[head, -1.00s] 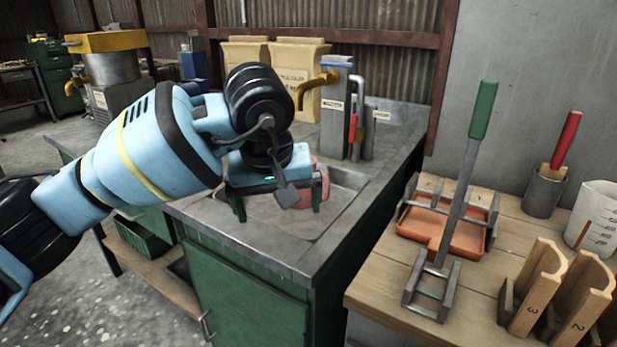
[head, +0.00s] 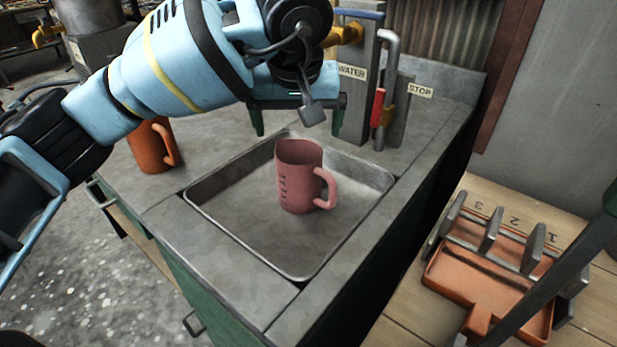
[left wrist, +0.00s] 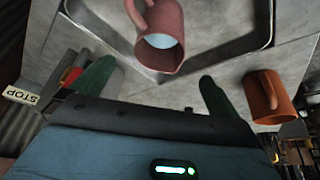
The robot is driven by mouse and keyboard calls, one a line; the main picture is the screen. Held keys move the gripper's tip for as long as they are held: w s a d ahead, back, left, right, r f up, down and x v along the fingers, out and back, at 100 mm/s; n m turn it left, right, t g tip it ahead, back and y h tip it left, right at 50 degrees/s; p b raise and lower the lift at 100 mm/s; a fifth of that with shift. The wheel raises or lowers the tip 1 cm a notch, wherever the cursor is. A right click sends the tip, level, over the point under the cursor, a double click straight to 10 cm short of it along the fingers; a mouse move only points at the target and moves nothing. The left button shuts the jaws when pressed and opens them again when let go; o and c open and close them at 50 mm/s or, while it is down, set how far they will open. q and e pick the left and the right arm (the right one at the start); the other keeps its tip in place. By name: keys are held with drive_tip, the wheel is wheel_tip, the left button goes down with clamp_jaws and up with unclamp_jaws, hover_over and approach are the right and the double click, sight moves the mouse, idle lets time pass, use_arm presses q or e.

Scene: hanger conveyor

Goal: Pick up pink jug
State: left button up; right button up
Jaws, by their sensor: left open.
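The pink jug (head: 298,178) stands upright in the shallow metal sink tray (head: 240,235), its handle toward the right in the head view. In the left wrist view the jug (left wrist: 158,38) shows from above with pale bluish contents inside, beyond the fingertips. My left gripper (head: 297,125) is open and empty, above and behind the jug, apart from it. Its two green fingers also show in the left wrist view (left wrist: 152,85). My right gripper is not in view.
An orange jug (head: 148,148) stands on the counter left of the sink. The water tap post (head: 352,95) and the STOP post (head: 398,110) with its red lever stand behind the sink. An orange tray rack (head: 485,265) is on the wooden bench at right.

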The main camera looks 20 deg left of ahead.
sight(299, 161)
use_arm(q)
drive_tip(key=shift+f, duration=0.3)
drive_tip(key=b+x, duration=0.1)
drive_tip(key=x, duration=1)
drive_tip(key=shift+w+f, duration=0.1)
drive_tip(key=shift+f, duration=0.15)
drive_tip(key=c, duration=1.2)
drive_tip(key=shift+r, duration=0.1)
drive_tip(key=shift+c, duration=0.4)
